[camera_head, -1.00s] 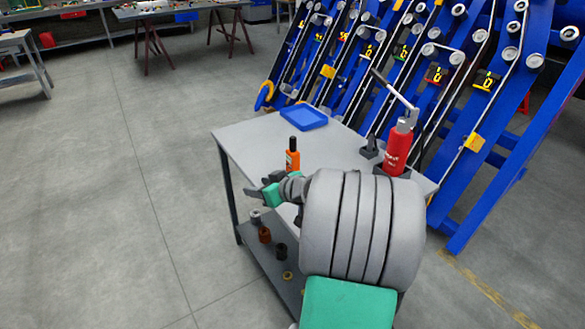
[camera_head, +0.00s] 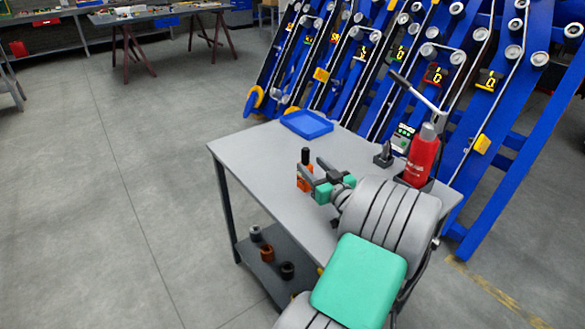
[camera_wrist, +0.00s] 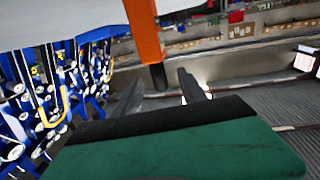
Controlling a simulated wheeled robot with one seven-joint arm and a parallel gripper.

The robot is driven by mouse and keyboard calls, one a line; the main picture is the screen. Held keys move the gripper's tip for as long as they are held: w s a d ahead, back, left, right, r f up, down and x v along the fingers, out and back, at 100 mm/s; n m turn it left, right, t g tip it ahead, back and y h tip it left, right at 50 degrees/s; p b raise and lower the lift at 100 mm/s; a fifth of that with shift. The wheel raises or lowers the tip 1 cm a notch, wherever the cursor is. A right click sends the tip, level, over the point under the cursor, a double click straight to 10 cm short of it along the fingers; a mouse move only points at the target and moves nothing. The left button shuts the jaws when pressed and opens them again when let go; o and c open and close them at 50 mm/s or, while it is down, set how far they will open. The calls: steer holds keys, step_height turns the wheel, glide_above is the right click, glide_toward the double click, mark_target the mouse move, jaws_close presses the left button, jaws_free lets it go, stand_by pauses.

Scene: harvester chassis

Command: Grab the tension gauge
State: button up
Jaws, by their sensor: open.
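An upright orange tool with a black top (camera_head: 304,181), which I take for the tension gauge, stands on the grey table (camera_head: 245,150). My gripper (camera_head: 314,168) is open beside it and partly covers it in the head view. In the wrist view the orange body (camera_wrist: 143,32) comes down from the top edge. Its black tip lies between the two spread fingers (camera_wrist: 158,88) in the picture. I cannot tell whether either finger touches it. A small device with a green panel (camera_head: 403,138) stands farther back on the table.
A blue tray (camera_head: 307,124) sits at the table's far corner. A red bottle jack (camera_head: 422,158) with a long handle and a black stand (camera_head: 384,157) are at the right. Blue belt racks (camera_head: 350,75) rise behind. The floor to the left is clear.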

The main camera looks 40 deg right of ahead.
steer(key=p+x, duration=0.1)
steer(key=x, duration=0.7)
steer(key=shift+d+r, duration=0.1)
steer(key=shift+d, duration=0.05)
steer(key=shift+c, duration=0.2)
jaws_close()
stand_by(1.0)
